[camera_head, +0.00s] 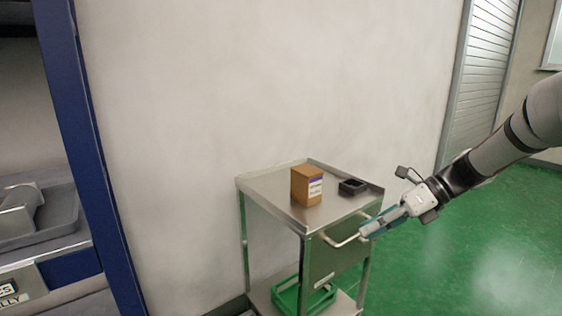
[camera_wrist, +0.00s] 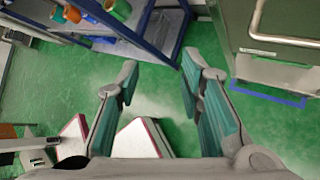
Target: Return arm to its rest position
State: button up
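My gripper (camera_head: 380,223) is at the right in the head view, at the end of my arm, which reaches in from the right edge. It appears in front of the cart's handle; I cannot tell whether they touch.
A steel cart (camera_head: 272,185) stands against the wall with a brown box (camera_head: 306,186) and a small black tray (camera_head: 352,187) on top. A green crate (camera_head: 290,296) is on its lower shelf. A blue-framed rack (camera_head: 85,130) is at left. Green floor (camera_head: 490,240) is clear at right.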

jog(key=s+a+r+n+g+h, duration=0.1)
jog(key=s+a+r+n+h, duration=0.2)
jog(key=s+n, duration=0.55)
jog(key=s+a+r+n+g+h, duration=0.15)
jog(key=s+r+n, duration=0.3)
jog(key=s, duration=0.65)
jog(key=s+d+f+n+t+h, duration=0.1)
jog(key=s+d+f+n+h, duration=0.15)
jog(key=s+n, duration=0.55)
jog(key=s+d+f+n+t+h, duration=0.1)
jog(key=s+n+h, duration=0.4)
jog(key=s, duration=0.5)
notch_tip(320, 180, up, 21)
jog(key=n+t+y+p, duration=0.1)
jog(key=t+p, duration=0.2)
jog(key=p, duration=1.6)
jog(key=shift+s+a+t+y+p, duration=0.15)
jog(key=shift+t+y+p, duration=0.15)
jog(key=shift+t+p, duration=0.05)
